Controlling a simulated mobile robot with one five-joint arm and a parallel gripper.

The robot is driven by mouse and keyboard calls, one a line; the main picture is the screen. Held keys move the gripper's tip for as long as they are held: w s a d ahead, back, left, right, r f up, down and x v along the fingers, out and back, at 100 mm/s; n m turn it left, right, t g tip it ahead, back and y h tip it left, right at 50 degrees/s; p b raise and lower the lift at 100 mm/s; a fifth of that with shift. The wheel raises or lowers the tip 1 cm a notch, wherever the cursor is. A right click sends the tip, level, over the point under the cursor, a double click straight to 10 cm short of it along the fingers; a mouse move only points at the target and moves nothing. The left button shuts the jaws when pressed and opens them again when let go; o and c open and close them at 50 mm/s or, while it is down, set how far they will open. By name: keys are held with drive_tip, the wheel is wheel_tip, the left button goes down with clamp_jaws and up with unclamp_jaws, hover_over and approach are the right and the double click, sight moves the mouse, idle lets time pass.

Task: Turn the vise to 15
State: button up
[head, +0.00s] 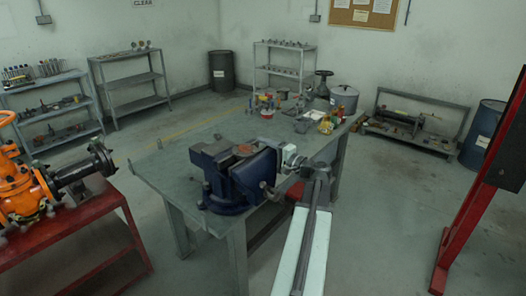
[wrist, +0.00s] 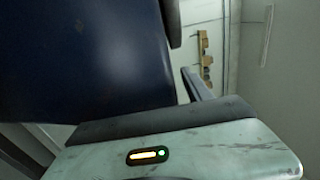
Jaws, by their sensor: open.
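The blue vise (head: 232,182) is bolted near the front corner of the grey workbench. Rust-brown metal shows on its top. A small metal piece, perhaps part of its handle (head: 267,190), shows at its right side. My gripper (head: 285,162) is at the vise's right end, close beside it, and is open. In the wrist view a large dark blue surface, seemingly the vise (wrist: 85,60), fills the upper left, very near the camera. One dark finger shows right of it. I cannot tell whether the gripper touches the vise. No number or scale is readable.
The grey workbench (head: 165,172) holds small parts and a dark handwheel at its far end. An orange valve (head: 18,185) stands on a red stand (head: 75,235) at left. A red post (head: 480,190) stands at right. Shelves line the back wall; open floor lies between.

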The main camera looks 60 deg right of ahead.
clamp_jaws()
idle(1.4)
